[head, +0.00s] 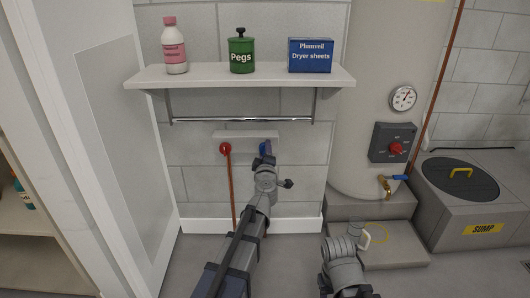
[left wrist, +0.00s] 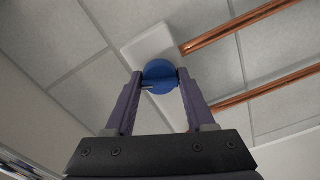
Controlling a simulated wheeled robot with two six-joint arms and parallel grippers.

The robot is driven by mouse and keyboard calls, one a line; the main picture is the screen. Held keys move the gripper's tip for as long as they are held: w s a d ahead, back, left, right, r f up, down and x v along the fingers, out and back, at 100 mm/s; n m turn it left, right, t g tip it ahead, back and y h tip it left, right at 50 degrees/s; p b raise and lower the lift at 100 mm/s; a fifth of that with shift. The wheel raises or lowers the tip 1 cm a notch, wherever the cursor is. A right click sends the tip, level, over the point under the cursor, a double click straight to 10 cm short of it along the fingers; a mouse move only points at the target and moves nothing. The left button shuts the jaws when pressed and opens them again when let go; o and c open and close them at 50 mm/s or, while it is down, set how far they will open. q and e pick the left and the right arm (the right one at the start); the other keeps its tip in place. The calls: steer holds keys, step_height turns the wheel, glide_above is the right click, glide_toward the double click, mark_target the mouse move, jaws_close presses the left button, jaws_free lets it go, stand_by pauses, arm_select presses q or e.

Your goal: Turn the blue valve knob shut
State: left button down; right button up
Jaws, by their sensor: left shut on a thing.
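The blue valve knob (left wrist: 160,72) is round and sits between the two purple fingers of my left gripper (left wrist: 160,82) in the left wrist view. The left gripper is shut on it, with a fingertip against each side. In the head view the left gripper (head: 267,150) reaches up to the white plate under the shelf, and only a small part of the blue knob (head: 262,148) shows beside it. My right arm shows at the bottom of the head view, but I cannot make out its gripper.
A red valve knob (head: 225,149) with a copper pipe is left of the blue one. Above are a towel rail (head: 243,121) and a shelf (head: 245,77) with a bottle, a Pegs tin and a dryer sheets box. A tank (head: 370,110) stands at right, a white door (head: 85,110) at left.

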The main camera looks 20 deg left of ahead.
arm_select(q)
steer(key=shift+n, duration=2.2)
steer(key=shift+c, duration=1.2)
jaws_free()
steer(key=shift+s, duration=0.1)
steer(key=v, duration=0.7)
steer(key=shift+s, duration=0.3)
steer(key=shift+d, duration=0.1)
